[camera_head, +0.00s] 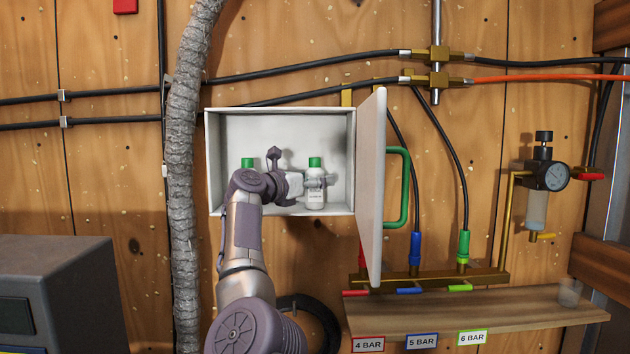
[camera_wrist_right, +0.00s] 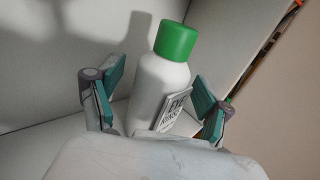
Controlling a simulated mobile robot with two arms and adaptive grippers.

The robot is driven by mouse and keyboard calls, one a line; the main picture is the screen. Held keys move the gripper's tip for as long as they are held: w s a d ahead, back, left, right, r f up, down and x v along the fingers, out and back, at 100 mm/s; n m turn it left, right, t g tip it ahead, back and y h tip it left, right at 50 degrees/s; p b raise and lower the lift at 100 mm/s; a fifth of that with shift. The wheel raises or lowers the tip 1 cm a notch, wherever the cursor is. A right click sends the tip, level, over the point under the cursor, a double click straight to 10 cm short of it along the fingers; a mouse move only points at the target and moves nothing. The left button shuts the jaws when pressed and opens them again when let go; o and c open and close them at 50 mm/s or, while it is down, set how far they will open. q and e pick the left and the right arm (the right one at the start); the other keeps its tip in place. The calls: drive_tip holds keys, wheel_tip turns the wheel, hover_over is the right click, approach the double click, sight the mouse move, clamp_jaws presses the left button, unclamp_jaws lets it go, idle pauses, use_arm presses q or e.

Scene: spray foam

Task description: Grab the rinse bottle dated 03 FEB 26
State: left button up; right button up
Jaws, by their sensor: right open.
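A white bottle with a green cap (camera_head: 315,163) stands upright in the right part of an open white wall cabinet (camera_head: 230,124). My right gripper (camera_head: 324,182) is inside the cabinet at this bottle, open. In the right wrist view the bottle (camera_wrist_right: 158,85) stands between the two teal-padded fingers of the gripper (camera_wrist_right: 160,88), with a gap visible on the left. Its label (camera_wrist_right: 174,108) is seen at a slant and no date can be read. A second green-capped bottle (camera_head: 248,162) is at the cabinet's left, mostly hidden behind my arm. My left gripper is not in view.
The cabinet door (camera_head: 371,190) with a green handle (camera_head: 404,190) stands open on the right, close to the gripper. A thick grey hose (camera_head: 183,170) runs down left of the cabinet. A wooden shelf (camera_head: 530,308) and pipe fittings are at lower right.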

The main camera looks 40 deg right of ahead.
drive_tip(key=shift+d, duration=0.3)
drive_tip(key=shift+a, duration=0.3)
drive_tip(key=shift+c, duration=1)
drive_tip(key=c, duration=1.2)
drive_tip(key=shift+o, duration=0.2)
